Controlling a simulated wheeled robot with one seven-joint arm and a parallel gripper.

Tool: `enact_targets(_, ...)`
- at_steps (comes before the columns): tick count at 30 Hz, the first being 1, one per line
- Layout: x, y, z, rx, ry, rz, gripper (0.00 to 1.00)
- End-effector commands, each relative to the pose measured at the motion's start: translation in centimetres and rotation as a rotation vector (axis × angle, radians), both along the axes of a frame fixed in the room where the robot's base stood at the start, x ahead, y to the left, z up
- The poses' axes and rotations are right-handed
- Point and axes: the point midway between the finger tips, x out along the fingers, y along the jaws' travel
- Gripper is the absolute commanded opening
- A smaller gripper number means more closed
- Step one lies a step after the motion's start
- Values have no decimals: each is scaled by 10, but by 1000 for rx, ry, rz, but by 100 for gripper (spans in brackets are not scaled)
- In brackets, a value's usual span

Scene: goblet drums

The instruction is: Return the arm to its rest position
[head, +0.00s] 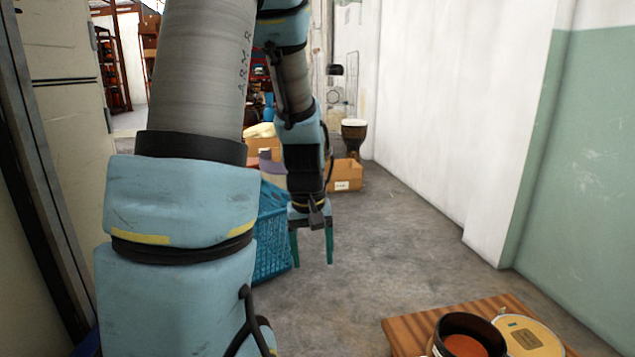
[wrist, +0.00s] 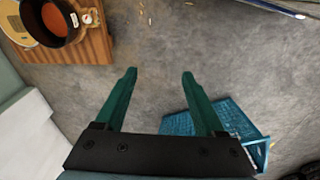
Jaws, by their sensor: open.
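My gripper (head: 312,248) hangs from my arm near the middle of the head view, with its two green fingers pointing down. The fingers are apart, with nothing between them. In the wrist view my gripper (wrist: 160,76) is open above bare grey floor. My arm is partly stretched out ahead and covers much of the left and middle of the head view. No goblet drum is at the fingers.
A blue crate (head: 268,238) stands behind the gripper; it also shows in the wrist view (wrist: 178,124). A wooden table (head: 405,335) holds a dark pot (head: 470,322) and a round tin (head: 530,335). A goblet drum (head: 354,132) and cardboard box (head: 346,175) stand farther back. Floor right of the gripper is clear.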

Motion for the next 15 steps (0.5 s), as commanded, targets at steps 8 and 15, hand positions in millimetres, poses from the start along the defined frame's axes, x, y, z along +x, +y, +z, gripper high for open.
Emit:
enact_targets(8,-56,52,26,53,-51,-174,71)
enact_targets(15,-63,57,72,63,-54,-205,71)
